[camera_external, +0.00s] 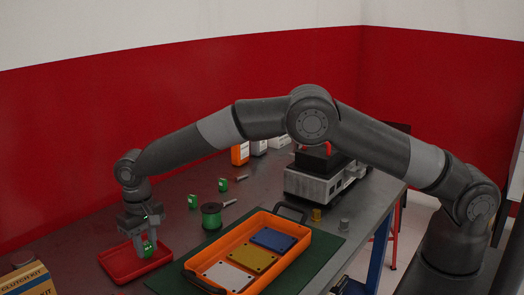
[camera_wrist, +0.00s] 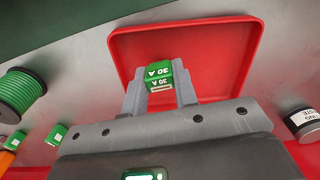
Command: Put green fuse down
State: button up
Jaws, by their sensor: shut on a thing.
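My gripper (camera_wrist: 160,92) is shut on a green fuse (camera_wrist: 159,76) marked "30 A", with its fingers on both sides of it. In the external view the green fuse (camera_external: 148,248) shows between the fingers of my gripper (camera_external: 142,244), over the red tray (camera_external: 118,277). In the wrist view the red tray (camera_wrist: 215,45) lies behind and below the fuse. I cannot tell whether the fuse touches the tray floor. Two other green fuses, one nearer (camera_external: 192,201) and one farther (camera_external: 223,184), stand on the table.
A green wire spool (camera_external: 211,217) stands right of the tray. An orange tray (camera_external: 199,266) with blue, yellow and white plates lies on a green mat (camera_external: 310,262). A cardboard box (camera_external: 28,282) is at the front left. A grey machine (camera_external: 316,184) stands farther back.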

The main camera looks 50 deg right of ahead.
aim_at(146, 243)
jog(key=shift+f, duration=0.15)
jog(key=o, duration=0.9)
jog(key=shift+o, duration=0.2)
notch_tip(146, 243, up, 12)
jog(key=shift+r, duration=0.2)
